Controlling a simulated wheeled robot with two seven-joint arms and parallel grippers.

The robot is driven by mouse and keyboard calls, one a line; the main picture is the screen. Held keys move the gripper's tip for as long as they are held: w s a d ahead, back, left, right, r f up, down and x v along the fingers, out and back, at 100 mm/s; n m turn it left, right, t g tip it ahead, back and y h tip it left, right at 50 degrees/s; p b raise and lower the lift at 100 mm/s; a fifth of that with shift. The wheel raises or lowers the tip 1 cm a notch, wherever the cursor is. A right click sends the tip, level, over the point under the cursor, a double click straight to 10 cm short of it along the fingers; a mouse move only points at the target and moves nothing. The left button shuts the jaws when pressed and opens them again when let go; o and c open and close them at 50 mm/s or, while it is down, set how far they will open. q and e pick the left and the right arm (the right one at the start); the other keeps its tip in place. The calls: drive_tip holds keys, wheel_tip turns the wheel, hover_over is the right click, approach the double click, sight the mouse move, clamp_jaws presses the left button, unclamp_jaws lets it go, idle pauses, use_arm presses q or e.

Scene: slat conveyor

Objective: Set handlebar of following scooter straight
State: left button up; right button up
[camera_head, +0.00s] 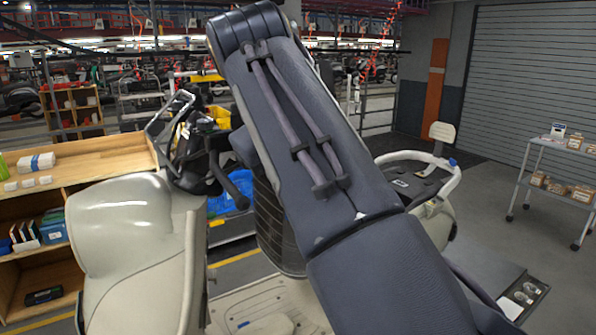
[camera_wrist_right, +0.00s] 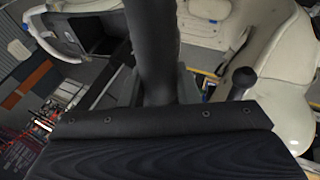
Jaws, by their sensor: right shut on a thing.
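A cream scooter (camera_head: 135,240) stands at the left in the head view. Its black handlebar (camera_head: 195,150) shows with its controls, and a dark grip slants down to the right. My large grey right arm crosses the middle of that view; the right gripper is hidden there. In the right wrist view my right gripper (camera_wrist_right: 160,98) is shut on a thick dark bar, which looks like a handlebar grip (camera_wrist_right: 152,45). A ball-ended black lever (camera_wrist_right: 239,82) is beside it. Cream bodywork (camera_wrist_right: 285,105) shows at the right. My left gripper is not in view.
A wooden shelf (camera_head: 75,178) with small boxes stands behind the cream scooter at the left. Another vehicle with a cream backrest (camera_head: 442,132) and white rail stands beyond my arm.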

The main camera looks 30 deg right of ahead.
drive_tip(key=shift+a+r, duration=0.25)
drive_tip(key=shift+a, duration=0.05)
drive_tip(key=shift+a+r, duration=0.15)
drive_tip(key=shift+a, duration=0.1)
drive_tip(key=o, duration=0.6)
drive_tip(key=shift+a, duration=0.1)
drive_tip(key=o, duration=0.5)
drive_tip(key=shift+a, duration=0.15)
drive_tip(key=shift+c, duration=0.2)
drive_tip(key=shift+d, duration=0.2)
